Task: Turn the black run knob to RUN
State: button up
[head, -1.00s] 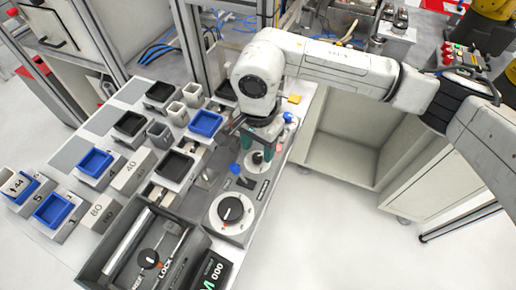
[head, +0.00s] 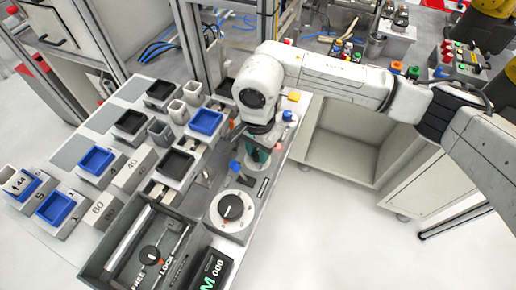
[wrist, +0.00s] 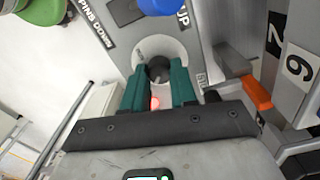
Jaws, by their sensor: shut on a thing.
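The black run knob (wrist: 158,68) sits on a round pale dial (wrist: 172,50) on the grey panel in the wrist view. My gripper (wrist: 158,88) has its two green fingers on either side of the knob and is shut on it. A red spot shows between the fingers below the knob. A label beside the right finger is partly covered and hard to read. In the head view my gripper (head: 257,158) points down onto the small dial, and the knob is hidden behind the fingers.
A larger black knob on a white dial (head: 232,207) stands nearer on the same panel. A blue knob (head: 234,166) is close left of my gripper. Blue and black trays (head: 206,122) lie to the left.

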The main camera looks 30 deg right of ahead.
grip_shut()
jog(key=shift+m+b, duration=0.3)
jog(key=shift+b, duration=0.1)
jog(key=m+b, duration=0.3)
jog(key=shift+f+m, duration=0.2)
jog(key=shift+m, duration=0.1)
jog(key=m+b, duration=0.3)
jog(key=m, duration=0.1)
jog(key=shift+s+m+b, duration=0.1)
jog(key=shift+m+b, duration=0.2)
jog(key=shift+b, duration=0.05)
jog(key=m+b, duration=0.4)
jog(key=m, duration=0.1)
jog(key=shift+a+r+m+b, duration=0.15)
jog(key=shift+m+b, duration=1.15)
jog(key=shift+m, duration=0.8)
jog(key=shift+r, duration=0.1)
